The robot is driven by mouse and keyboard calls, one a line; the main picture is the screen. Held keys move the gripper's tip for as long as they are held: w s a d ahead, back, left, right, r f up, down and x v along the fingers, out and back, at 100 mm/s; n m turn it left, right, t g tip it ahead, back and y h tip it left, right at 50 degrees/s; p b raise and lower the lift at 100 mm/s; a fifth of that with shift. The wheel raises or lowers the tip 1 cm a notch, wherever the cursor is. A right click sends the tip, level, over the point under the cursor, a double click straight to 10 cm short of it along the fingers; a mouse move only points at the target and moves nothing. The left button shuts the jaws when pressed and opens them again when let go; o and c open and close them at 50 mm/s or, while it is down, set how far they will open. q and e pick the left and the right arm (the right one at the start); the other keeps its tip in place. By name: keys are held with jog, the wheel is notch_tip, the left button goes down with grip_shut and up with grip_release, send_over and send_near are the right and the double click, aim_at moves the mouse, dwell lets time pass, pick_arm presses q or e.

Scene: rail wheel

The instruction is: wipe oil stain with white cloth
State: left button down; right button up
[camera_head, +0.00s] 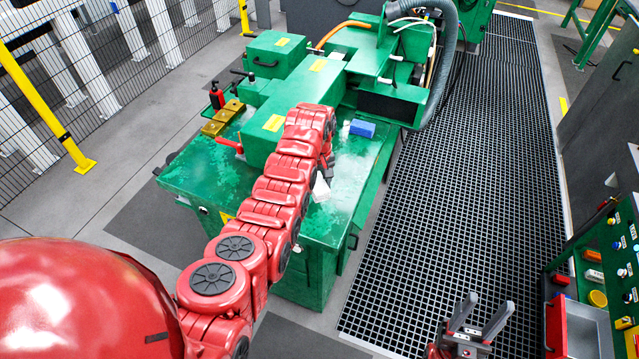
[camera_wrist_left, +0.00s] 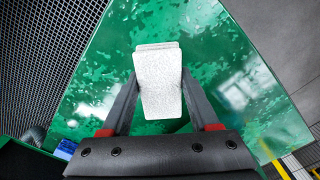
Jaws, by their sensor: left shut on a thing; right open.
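The white cloth (camera_wrist_left: 158,82) is a folded, speckled pad between the two fingers of my left gripper (camera_wrist_left: 159,95) in the left wrist view. A white bit of the cloth (camera_head: 320,188) shows beside my red arm in the head view. My left gripper is shut on it over the green table top (camera_head: 190,172); contact with the surface cannot be told. Blotchy, shiny oil stain patches (camera_wrist_left: 100,65) spread over the green surface around the cloth. In the head view my arm hides most of the left gripper. My right gripper (camera_head: 477,322) is open and empty above the floor grating.
A blue block (camera_head: 362,128) lies on the table near the machine. A red bottle (camera_head: 216,96) and brass-coloured blocks (camera_head: 222,117) stand at its left side. The green machine housing (camera_head: 290,90) rises behind. A control panel (camera_head: 610,260) stands at the right.

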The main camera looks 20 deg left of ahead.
pick_arm(q)
jog(key=shift+w+r, duration=0.1)
jog(key=shift+r, duration=0.95)
